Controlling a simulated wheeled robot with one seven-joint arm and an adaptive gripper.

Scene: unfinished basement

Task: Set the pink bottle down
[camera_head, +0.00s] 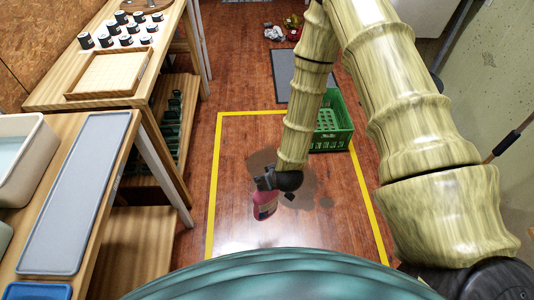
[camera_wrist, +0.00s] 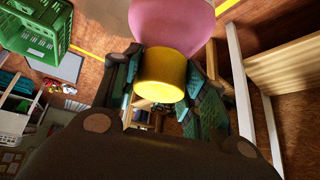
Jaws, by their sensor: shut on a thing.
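The pink bottle (camera_head: 265,207) hangs below my gripper (camera_head: 272,180) in the head view, over the floor area marked by yellow tape. In the wrist view the bottle's pink body (camera_wrist: 172,22) fills the top of the picture, with its yellow cap (camera_wrist: 162,75) toward the palm. My gripper (camera_wrist: 163,85) is shut on the bottle, its teal finger pads on both sides of the cap. In the head view the fingers and cap are mostly hidden behind the wrist. I cannot tell the exact gap between the bottle's bottom and the floor.
A green crate (camera_head: 331,128) stands at the right inside the yellow tape (camera_head: 212,190). A grey mat (camera_head: 297,76) lies beyond it. On the left are a workbench with a wooden tray (camera_head: 110,72) and dark jars, and a table with a grey tray (camera_head: 75,190). The floor around the bottle is clear.

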